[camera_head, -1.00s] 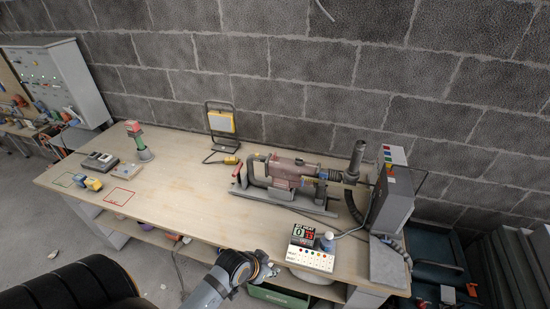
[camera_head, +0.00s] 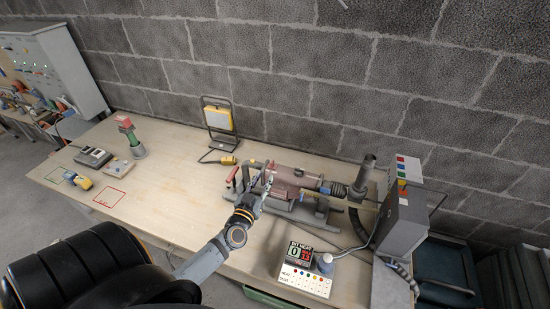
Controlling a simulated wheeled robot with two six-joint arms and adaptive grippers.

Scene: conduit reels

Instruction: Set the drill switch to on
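The drill (camera_head: 292,174) is a reddish-brown machine with a grey rear handle, lying on a grey rail rig on the workbench. Its switch is too small to make out, and its position cannot be read. My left gripper (camera_head: 265,187) is at the near side of the drill's rear part and hides some of the handle and rail. Whether it touches the drill, and whether its fingers are open or shut, I cannot tell. My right gripper is not in view.
A counter box with coloured buttons (camera_head: 306,277) stands at the bench's front right. A grey control cabinet (camera_head: 400,222) is at the right end. A yellow work lamp (camera_head: 219,119) stands behind. The middle left of the wooden workbench (camera_head: 165,173) is clear.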

